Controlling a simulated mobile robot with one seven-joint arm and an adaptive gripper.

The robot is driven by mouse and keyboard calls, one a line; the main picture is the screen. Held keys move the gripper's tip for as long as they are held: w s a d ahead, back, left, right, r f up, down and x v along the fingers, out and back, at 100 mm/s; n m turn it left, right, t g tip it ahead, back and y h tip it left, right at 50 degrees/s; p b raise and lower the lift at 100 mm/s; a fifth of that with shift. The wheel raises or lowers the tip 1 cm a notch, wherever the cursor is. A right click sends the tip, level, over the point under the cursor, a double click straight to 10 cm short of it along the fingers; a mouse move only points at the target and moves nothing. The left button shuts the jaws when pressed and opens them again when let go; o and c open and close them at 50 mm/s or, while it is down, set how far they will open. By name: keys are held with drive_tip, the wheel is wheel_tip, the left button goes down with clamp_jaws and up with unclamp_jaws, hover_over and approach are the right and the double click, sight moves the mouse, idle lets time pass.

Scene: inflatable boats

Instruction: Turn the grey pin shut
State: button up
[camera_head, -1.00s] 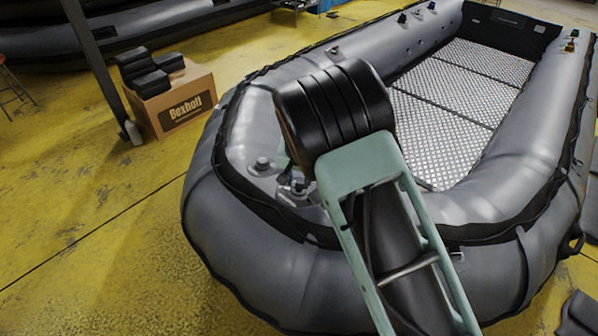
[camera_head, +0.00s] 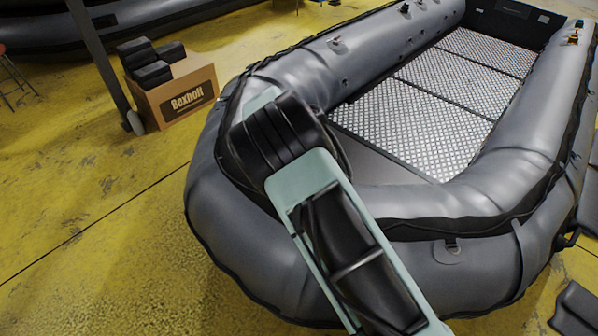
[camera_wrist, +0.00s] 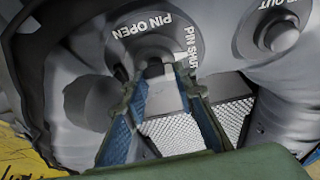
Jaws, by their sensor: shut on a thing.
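The grey pin (camera_wrist: 154,67) stands at the centre of a round grey valve on the inflatable boat in the wrist view. The words PIN OPEN and PIN SHUT are printed around it. My gripper (camera_wrist: 163,88) is shut on the pin, with a blue-lined finger on either side. The fingers hide part of the pin, and which label it points to is hard to tell. In the head view my arm covers the valve, the pin and the gripper at the near left of the boat (camera_head: 240,240).
A second round fitting (camera_wrist: 278,36) with lettering ending in OUT sits right of the pin. In the head view, a cardboard box (camera_head: 185,98) with black blocks stands on the yellow floor at the left. The boat's chequered deck (camera_head: 430,120) is clear.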

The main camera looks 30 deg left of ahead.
drive_tip(key=shift+f, duration=0.1)
drive_tip(key=o, duration=1.2)
drive_tip(key=shift+c, duration=0.2)
drive_tip(key=v, duration=1.2)
